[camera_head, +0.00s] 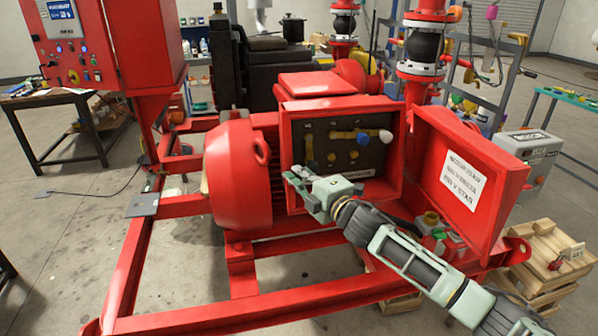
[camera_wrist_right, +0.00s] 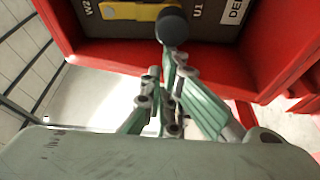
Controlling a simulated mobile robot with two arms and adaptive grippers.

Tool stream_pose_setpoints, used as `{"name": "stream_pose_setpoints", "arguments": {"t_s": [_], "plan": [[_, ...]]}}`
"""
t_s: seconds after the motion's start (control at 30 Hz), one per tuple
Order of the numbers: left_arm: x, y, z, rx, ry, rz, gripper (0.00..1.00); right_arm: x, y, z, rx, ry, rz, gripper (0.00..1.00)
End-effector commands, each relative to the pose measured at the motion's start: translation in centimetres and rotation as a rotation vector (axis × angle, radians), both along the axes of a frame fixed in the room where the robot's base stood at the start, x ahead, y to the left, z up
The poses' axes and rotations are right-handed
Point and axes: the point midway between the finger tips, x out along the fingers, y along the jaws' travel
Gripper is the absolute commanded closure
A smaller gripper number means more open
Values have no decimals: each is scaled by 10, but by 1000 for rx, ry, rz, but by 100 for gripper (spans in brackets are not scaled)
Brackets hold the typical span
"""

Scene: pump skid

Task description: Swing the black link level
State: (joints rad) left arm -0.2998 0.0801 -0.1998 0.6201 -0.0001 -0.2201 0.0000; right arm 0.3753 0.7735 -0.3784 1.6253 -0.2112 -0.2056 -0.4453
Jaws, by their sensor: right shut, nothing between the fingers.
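A black round knob (camera_wrist_right: 172,25) sits at the end of a yellow bar (camera_wrist_right: 130,12) in the right wrist view, and I take this to be the black link. The bar runs left from the knob across the dark panel. My right gripper (camera_wrist_right: 168,72) is shut and empty, its tips just below the knob; I cannot tell whether they touch it. In the head view my right gripper (camera_head: 297,178) is at the lower left of the open red box, in front of the dark panel (camera_head: 338,170). The black knob is hard to pick out there. My left gripper is out of view.
The red box door (camera_head: 465,185) hangs open at the right, beside my right arm. The red motor (camera_head: 233,175) stands close left of the box. Other links show on the panel, with a blue knob (camera_head: 362,139) and a white knob (camera_head: 385,135).

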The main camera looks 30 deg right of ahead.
Motion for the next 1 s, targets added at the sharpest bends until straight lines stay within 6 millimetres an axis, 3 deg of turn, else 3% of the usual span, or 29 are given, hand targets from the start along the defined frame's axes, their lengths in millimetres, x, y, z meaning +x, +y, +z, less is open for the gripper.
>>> {"name": "stream_pose_setpoints", "arguments": {"t_s": [0.37, 0.8, 1.0], "plan": [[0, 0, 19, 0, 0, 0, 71, -1, -9, -1, -105, 28, -4, 100], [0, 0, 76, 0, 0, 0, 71, -8, -36, -5, -478, 115, -2, 100], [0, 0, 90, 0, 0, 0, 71, -12, -50, -10, -601, 148, -4, 100]]}}
